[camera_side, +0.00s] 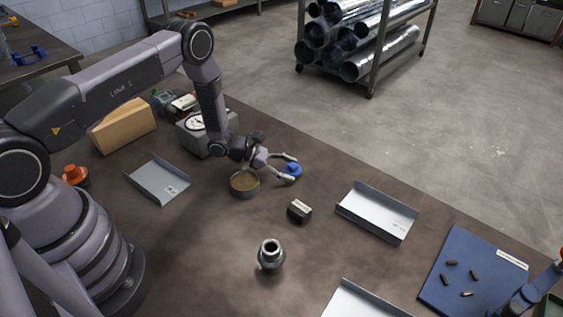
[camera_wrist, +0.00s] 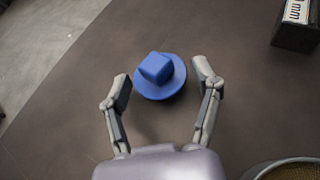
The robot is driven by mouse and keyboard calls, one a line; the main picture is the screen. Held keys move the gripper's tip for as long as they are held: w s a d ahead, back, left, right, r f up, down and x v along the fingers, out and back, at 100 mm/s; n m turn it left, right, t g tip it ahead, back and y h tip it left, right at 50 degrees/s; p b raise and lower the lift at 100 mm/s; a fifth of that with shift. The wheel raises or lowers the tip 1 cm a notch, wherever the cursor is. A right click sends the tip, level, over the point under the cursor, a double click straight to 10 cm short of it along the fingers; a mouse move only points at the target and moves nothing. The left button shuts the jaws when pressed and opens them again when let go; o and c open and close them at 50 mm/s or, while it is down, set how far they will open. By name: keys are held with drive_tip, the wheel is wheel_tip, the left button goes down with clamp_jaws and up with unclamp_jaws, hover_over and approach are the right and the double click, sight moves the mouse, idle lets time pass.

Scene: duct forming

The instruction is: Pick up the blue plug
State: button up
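The blue plug (camera_wrist: 158,76) has a round flange with a square block on top. It sits on the brown worktable, and in the side view the plug (camera_side: 292,170) is near the table's far edge. My gripper (camera_wrist: 160,82) is open, with one finger on each side of the plug. In the side view my gripper (camera_side: 291,168) reaches low over the table around the plug. I cannot tell the exact fingertip height.
A round container of brown grains (camera_side: 244,184) stands close beside my gripper. A small dark labelled block (camera_side: 299,211), a metal fitting (camera_side: 270,255) and a sheet-metal channel (camera_side: 378,212) are nearby. A dial device (camera_side: 205,134) stands behind my wrist. Table between the block and channel is clear.

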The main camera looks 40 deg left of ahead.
drive_tip(key=c, duration=0.5)
